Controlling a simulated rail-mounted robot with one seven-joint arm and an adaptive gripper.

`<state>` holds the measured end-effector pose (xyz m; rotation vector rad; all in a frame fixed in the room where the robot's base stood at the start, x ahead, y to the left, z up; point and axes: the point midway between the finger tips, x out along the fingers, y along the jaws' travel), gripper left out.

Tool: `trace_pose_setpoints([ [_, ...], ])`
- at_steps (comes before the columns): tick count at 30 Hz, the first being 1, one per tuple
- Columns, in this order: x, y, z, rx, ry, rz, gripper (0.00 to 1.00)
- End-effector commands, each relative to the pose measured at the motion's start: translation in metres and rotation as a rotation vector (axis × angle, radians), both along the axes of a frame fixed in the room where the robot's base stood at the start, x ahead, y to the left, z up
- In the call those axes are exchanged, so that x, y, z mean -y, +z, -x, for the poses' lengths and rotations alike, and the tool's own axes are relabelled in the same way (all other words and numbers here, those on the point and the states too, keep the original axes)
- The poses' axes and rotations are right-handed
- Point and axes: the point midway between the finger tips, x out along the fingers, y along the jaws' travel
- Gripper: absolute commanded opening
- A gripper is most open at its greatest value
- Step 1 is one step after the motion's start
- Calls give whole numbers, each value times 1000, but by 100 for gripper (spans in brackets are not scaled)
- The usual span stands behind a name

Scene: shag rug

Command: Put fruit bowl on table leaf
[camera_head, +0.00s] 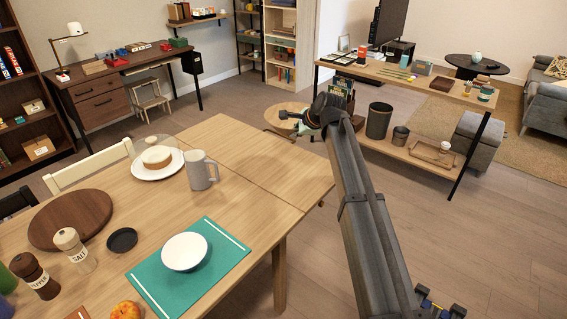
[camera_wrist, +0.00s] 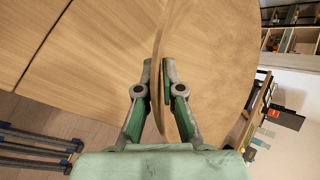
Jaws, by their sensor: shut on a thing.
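The fruit bowl (camera_head: 283,119) is pale wood and round, and shows behind my gripper (camera_head: 296,114) in the head view. In the wrist view my gripper (camera_wrist: 157,75) is shut on the rim of the bowl (camera_wrist: 210,65), one finger on each side. The bowl fills the right middle there, and its far side is partly cut off. The table leaf (camera_head: 268,157) is the bare wooden end section past the seam; it also shows at the left in the wrist view (camera_wrist: 95,45). The bowl appears off the leaf's back right edge; its height is unclear.
A wooden shelf unit (camera_head: 420,80) stands behind my arm. The leaf's top is clear.

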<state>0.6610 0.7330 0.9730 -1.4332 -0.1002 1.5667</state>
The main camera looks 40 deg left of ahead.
Motion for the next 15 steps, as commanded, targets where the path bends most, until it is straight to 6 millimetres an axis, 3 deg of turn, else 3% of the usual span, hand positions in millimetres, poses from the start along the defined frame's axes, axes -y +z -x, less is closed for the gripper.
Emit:
trace_pose_setpoints([
  [15, 0, -118, 0, 0, 0, 0, 0],
])
